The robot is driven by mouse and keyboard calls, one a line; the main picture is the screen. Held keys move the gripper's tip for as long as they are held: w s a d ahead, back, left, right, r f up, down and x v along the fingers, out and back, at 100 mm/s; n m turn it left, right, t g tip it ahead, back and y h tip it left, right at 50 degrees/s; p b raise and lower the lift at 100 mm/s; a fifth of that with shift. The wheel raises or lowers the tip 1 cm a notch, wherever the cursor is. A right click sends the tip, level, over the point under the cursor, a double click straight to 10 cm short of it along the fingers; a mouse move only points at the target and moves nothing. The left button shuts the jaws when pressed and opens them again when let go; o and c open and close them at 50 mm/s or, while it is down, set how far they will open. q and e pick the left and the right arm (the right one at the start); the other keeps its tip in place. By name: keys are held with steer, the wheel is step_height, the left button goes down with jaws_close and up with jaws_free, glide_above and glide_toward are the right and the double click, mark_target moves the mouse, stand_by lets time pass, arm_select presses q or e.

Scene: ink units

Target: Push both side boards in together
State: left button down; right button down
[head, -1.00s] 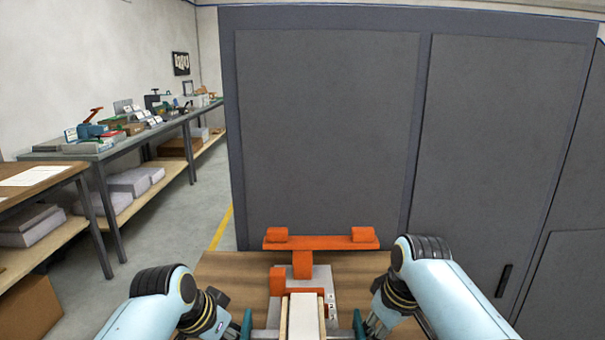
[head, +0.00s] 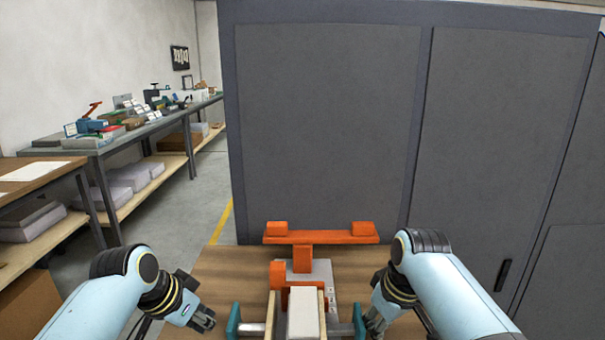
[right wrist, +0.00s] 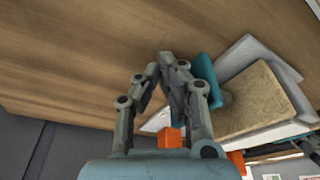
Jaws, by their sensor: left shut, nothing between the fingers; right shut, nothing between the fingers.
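A pale block (head: 304,315) stands between a left side board (head: 283,315) and a right side board (head: 324,300), both thin and light wood. A teal plate (head: 233,321) stands left of the left board with a metal rod between them. Another teal plate (head: 359,322) stands right of the right board. My left gripper (head: 207,321) is shut and empty, left of the left plate with a gap. My right gripper (head: 374,324) is shut and empty close beside the right plate. In the right wrist view its fingertips (right wrist: 158,66) are beside the teal plate (right wrist: 207,80); contact is unclear.
An orange clamp frame (head: 318,234) rises behind the block on the wooden table (head: 230,270). Bare tabletop lies on both sides. A large grey cabinet (head: 325,120) stands behind. A cluttered bench (head: 140,135) is at the far left.

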steer(key=shift+d, duration=0.1)
steer(key=shift+d+r, duration=0.35)
steer(key=shift+d, duration=0.45)
steer(key=shift+d+r, duration=0.3)
steer(key=shift+d, duration=0.5)
steer(key=shift+d+r, duration=0.35)
steer(key=shift+d, duration=0.45)
